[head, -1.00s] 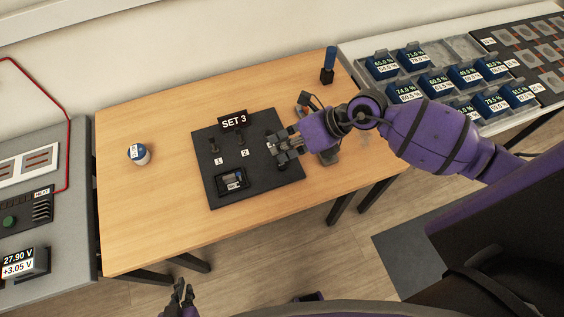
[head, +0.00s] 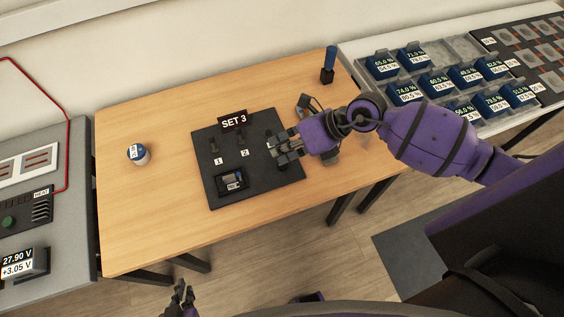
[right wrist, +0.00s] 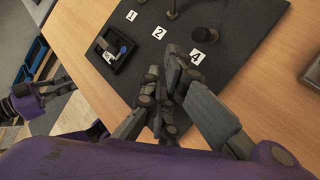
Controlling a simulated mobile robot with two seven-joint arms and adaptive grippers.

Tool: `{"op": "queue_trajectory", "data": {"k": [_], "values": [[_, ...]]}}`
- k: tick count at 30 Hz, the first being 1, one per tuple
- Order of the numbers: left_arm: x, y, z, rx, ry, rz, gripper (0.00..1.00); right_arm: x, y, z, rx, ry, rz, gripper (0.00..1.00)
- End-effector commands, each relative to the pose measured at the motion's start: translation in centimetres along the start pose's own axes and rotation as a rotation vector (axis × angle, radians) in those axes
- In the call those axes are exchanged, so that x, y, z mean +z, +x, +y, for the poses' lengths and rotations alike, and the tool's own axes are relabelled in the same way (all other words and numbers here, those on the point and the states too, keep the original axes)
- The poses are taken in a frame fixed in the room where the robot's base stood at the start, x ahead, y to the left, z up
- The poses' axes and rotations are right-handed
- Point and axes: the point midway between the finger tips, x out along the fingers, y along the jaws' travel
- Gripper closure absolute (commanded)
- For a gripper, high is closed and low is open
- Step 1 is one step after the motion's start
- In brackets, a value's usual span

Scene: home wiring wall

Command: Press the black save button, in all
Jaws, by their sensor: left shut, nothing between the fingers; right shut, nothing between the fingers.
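A dark board (head: 254,186) marked SET 3 (head: 233,122) lies on the wooden table. It carries levers labelled 1 (head: 213,146) and 2 (head: 240,137) and a framed black device (head: 231,181). The right wrist view shows a round black knob (right wrist: 207,36) beside a label 4 (right wrist: 198,57). No save marking is readable, so I cannot tell which part is the save button. My right gripper (head: 279,152) is shut and empty over the board's right part, hiding some of it; it also shows in the right wrist view (right wrist: 163,82). My left gripper (head: 181,288) is shut and empty off the table's front edge.
A small blue-and-white round item (head: 138,154) stands at the table's left. A blue-handled tool (head: 329,64) stands at the back right. A grey bench with a voltage display (head: 24,263) is at left; trays of blue labelled blocks (head: 435,88) are at right.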

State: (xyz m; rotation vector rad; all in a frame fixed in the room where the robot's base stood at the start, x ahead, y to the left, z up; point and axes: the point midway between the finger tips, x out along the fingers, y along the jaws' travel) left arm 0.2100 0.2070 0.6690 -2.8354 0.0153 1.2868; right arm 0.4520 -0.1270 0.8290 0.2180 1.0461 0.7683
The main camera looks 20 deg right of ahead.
Motion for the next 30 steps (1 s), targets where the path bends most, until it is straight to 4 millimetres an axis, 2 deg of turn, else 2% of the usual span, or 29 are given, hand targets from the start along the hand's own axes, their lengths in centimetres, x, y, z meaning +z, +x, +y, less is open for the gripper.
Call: {"op": "queue_trajectory", "data": {"k": [30], "values": [[0.50, 0.12, -0.02, 0.000, 0.000, -0.007, 1.00, -0.47, 0.66, -0.45, 0.000, 0.000, 0.000, 1.00]]}}
